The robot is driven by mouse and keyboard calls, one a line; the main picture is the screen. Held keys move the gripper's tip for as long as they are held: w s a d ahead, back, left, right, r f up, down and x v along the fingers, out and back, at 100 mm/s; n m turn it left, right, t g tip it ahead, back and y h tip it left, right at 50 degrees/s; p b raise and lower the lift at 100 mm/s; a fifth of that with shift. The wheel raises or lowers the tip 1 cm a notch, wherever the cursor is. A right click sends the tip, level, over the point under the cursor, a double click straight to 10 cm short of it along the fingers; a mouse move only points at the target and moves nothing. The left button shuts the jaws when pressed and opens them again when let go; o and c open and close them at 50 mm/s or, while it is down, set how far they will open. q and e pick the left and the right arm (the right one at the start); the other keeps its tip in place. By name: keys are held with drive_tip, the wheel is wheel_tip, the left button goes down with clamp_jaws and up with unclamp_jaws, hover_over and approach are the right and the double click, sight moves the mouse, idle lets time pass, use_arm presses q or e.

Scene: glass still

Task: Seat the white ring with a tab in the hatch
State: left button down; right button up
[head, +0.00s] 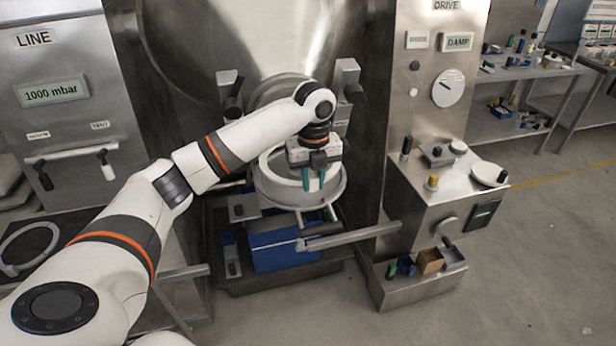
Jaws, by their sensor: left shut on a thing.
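My left gripper (314,180) reaches in from the left and points down, its green fingertips over the round grey hatch (262,193). It is shut on the white ring (268,163), which shows as a pale curved band at the hatch's mouth, left of the fingers. The gripper body and wrist hide part of the ring, and I cannot make out its tab. I cannot tell whether the ring lies flat on its seat or is slightly above it. My right gripper is not in view.
Below the hatch are a metal bar (350,237) and a blue box (285,250). At right stand a steel box with knobs (425,195) and a low tray (415,290) of small parts. A large steel vessel (220,40) rises behind. Open floor lies at right.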

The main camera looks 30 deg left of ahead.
sight(313, 191)
use_arm(q)
drive_tip(key=shift+f, duration=0.1)
drive_tip(key=shift+f, duration=1.55)
drive_tip(key=shift+f, duration=0.95)
idle(0.6)
